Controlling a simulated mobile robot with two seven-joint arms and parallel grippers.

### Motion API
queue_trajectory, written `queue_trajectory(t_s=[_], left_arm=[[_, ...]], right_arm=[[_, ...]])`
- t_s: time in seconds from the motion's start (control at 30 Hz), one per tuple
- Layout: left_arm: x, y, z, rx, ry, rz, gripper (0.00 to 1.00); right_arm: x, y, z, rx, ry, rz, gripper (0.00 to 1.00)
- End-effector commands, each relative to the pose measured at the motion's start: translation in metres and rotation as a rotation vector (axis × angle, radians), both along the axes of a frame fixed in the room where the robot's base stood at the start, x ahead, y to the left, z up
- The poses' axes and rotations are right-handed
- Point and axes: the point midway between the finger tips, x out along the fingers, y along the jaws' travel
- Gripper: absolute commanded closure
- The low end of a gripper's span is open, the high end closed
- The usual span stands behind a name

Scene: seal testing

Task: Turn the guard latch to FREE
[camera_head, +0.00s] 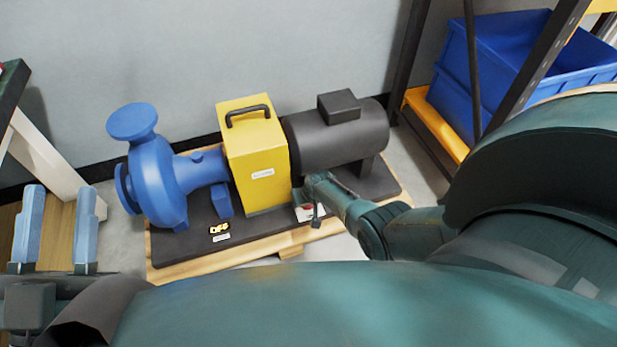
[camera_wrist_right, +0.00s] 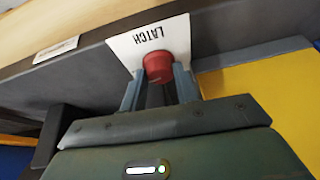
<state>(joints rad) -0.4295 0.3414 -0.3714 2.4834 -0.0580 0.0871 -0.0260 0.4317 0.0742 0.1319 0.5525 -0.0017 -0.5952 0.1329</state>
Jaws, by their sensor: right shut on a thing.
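The guard latch is a red knob (camera_wrist_right: 158,68) beside a white plate marked LATCH (camera_wrist_right: 133,42) in the right wrist view. My right gripper (camera_wrist_right: 160,88) is shut on the red knob, one finger on each side. Its pointer or turned position cannot be made out. In the head view, the right gripper (camera_head: 311,203) reaches the base just right of the yellow guard (camera_head: 258,155), and it hides most of the knob. My left gripper (camera_head: 60,205) is open and empty at the lower left, its two pale blue fingers wide apart.
A blue pump (camera_head: 160,175) stands left of the guard and a dark motor (camera_head: 345,130) right of it, on a black base over a wooden pallet (camera_head: 215,258). A shelf with blue bins (camera_head: 505,50) stands at the right. A wall runs behind.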

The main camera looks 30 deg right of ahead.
Motion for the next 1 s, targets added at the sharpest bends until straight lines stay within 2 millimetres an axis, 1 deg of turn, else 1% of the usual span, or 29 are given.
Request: queue_trajectory(t_s=[0.17,0.2,0.47,0.7,0.83,0.87,0.9,1.0], left_arm=[[0.0,0.0,0.0,-0.005,0.0,0.001,0.64],[0.0,0.0,0.0,-0.005,0.0,0.001,0.64],[0.0,0.0,0.001,-0.005,-0.002,0.0,0.64],[0.0,0.0,0.002,-0.005,-0.003,-0.001,0.64],[0.0,-0.001,0.006,-0.005,0.014,-0.002,0.64],[-0.002,-0.001,0.0,-0.007,0.051,-0.004,0.64],[-0.004,-0.002,-0.01,-0.011,0.111,-0.003,0.64],[-0.01,-0.004,-0.024,-0.022,0.235,-0.001,0.64]], right_arm=[[0.0,0.0,-0.001,0.004,0.001,-0.004,0.93],[0.0,0.0,-0.001,0.004,0.001,-0.004,0.69],[0.0,0.0,0.0,0.003,0.0,-0.002,0.48],[0.0,0.0,0.001,0.002,0.0,0.0,0.48],[-0.002,0.0,0.007,0.002,0.0,0.0,0.48],[-0.003,0.001,0.01,0.002,0.0,0.0,0.48],[-0.004,0.001,0.015,0.002,0.0,0.0,0.48],[-0.01,0.002,0.028,0.002,0.0,0.0,0.48]])
